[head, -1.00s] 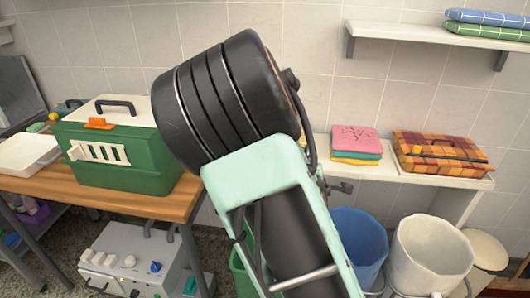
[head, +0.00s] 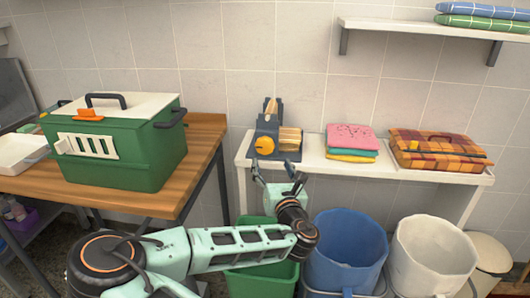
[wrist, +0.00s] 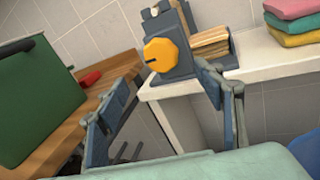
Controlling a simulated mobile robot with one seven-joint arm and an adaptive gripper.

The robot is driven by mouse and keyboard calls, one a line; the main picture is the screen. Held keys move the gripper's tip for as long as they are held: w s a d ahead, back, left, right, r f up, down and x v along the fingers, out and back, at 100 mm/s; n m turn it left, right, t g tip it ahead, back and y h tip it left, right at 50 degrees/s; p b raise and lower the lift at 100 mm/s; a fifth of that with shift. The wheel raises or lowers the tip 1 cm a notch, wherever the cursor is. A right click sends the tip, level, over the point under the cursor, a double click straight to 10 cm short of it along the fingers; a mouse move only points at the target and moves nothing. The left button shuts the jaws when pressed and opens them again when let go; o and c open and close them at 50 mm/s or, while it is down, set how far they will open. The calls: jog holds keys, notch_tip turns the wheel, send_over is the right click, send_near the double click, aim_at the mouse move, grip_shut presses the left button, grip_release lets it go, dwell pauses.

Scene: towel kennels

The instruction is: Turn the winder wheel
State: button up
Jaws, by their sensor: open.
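The winder (head: 277,131) is a dark grey block-like device on the left end of the white shelf. Its orange-yellow wheel (head: 264,146) faces me, and a tan slatted or wound part sits at its right. In the wrist view the wheel (wrist: 161,55) shows as a faceted knob with a dark mark, beyond the fingertips. My gripper (head: 271,167) is open and empty, just below and in front of the winder, apart from the wheel. In the wrist view the gripper's two fingers (wrist: 165,88) stand wide apart.
A green carrier box (head: 115,150) stands on the wooden table (head: 207,150) at left. Folded towels (head: 351,141) and a plaid case (head: 436,148) lie on the white shelf (head: 330,165). Green, blue (head: 345,250) and cream (head: 433,258) bins stand below it.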

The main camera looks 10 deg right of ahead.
aim_at(266, 148)
jog(key=w, duration=1)
jog(key=shift+w, duration=0.1)
jog(key=shift+b, duration=0.35)
jog(key=c, duration=1.2)
